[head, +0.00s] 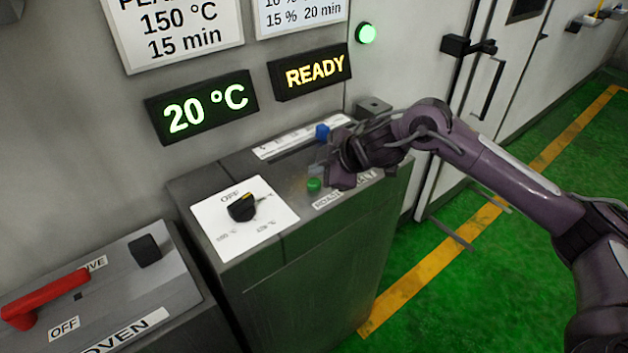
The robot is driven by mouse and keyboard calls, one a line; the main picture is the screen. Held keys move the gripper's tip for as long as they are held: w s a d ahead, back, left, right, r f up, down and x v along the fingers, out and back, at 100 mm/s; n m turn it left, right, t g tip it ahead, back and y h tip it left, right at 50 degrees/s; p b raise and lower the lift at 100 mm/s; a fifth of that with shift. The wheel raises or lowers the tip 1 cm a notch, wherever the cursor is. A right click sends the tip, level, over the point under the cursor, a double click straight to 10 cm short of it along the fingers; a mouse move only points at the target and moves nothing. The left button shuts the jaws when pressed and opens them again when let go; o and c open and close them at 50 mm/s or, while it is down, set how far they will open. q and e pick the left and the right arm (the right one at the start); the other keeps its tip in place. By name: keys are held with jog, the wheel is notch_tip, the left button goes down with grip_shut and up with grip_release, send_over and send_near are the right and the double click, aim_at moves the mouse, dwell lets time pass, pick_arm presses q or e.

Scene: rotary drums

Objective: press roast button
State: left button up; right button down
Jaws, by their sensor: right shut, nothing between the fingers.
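The green roast button (314,184) sits on top of the grey control cabinet (300,262), just above a label that is partly covered and reads "ROAST". My right gripper (333,176) is shut and empty, right beside the green button at its right. I cannot tell whether it touches the button. My right arm comes in from the right and hides part of the cabinet top. My left gripper is not in view.
A blue button (322,131) stands behind the gripper. A black dial (243,207) is on a white plate at left. Displays read 20 °C (201,105) and READY (310,73). A red lever (45,298) is at lower left. Green floor is clear at right.

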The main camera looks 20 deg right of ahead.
aim_at(319, 184)
jog(key=shift+f, duration=0.4)
jog(key=shift+f+b, duration=0.35)
jog(key=shift+f, duration=0.2)
dwell(0.6)
jog(key=shift+r, duration=0.1)
jog(key=shift+r+p, duration=0.9)
jog(key=shift+p, duration=0.15)
notch_tip(319, 184, up, 5)
jog(key=p, duration=0.5)
dwell(0.5)
